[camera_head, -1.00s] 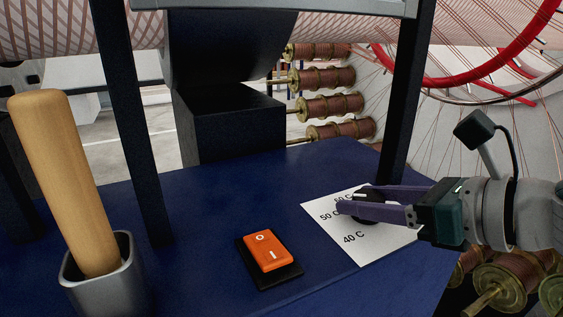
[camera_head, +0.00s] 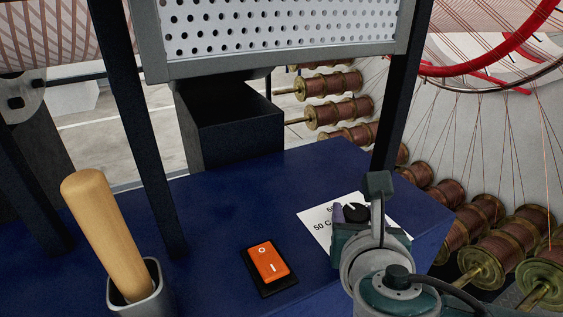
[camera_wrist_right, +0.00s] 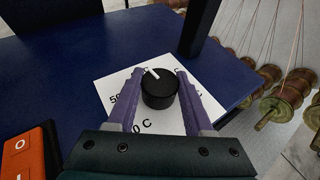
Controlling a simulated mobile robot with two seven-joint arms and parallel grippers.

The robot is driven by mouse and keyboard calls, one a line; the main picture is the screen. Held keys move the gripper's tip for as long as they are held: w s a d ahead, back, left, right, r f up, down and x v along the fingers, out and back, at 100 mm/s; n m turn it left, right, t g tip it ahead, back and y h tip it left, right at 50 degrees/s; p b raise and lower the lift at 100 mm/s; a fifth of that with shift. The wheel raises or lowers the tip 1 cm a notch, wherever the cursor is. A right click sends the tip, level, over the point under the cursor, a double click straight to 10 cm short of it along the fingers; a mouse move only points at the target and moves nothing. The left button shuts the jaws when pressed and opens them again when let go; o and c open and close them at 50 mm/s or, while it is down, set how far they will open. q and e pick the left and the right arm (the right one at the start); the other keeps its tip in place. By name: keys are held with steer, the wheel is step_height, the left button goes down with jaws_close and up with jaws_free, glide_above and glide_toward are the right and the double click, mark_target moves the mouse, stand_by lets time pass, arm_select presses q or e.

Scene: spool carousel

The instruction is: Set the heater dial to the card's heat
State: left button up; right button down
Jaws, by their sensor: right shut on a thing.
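The heater dial (camera_head: 356,213) is a black round knob with a white pointer line, on a white sheet (camera_head: 314,218) printed with temperatures. "50 C" shows on its left; other labels are partly hidden. My right gripper (camera_wrist_right: 155,88) has its purple fingers on either side of the dial, which also shows in the right wrist view (camera_wrist_right: 159,92), and is shut on it. There the pointer lies at the dial's far edge, slanting up and left. In the head view my wrist hides the sheet's near part. My left gripper is out of view. I see no separate heat card.
An orange rocker switch (camera_head: 268,263) sits left of the sheet on the blue table (camera_head: 220,215). A wooden handle (camera_head: 105,230) stands in a metal holder (camera_head: 142,296). Copper spools (camera_head: 470,225) are at the right.

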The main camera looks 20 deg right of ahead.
steer(key=shift+m+g+h, duration=0.3)
steer(key=shift+m+h, duration=0.2)
steer(key=shift+m, duration=0.2)
steer(key=shift+c, duration=1.5)
jaws_free()
steer(key=shift+s+a+r+p, duration=0.2)
steer(key=shift+s+p, duration=0.1)
steer(key=p+v, duration=0.2)
steer(key=v, duration=0.5)
steer(key=shift+s+a+r, duration=0.15)
steer(key=shift+s+a, duration=0.1)
steer(key=shift+s+a+r, duration=0.2)
steer(key=shift+s+a, duration=0.2)
steer(key=shift+s, duration=0.1)
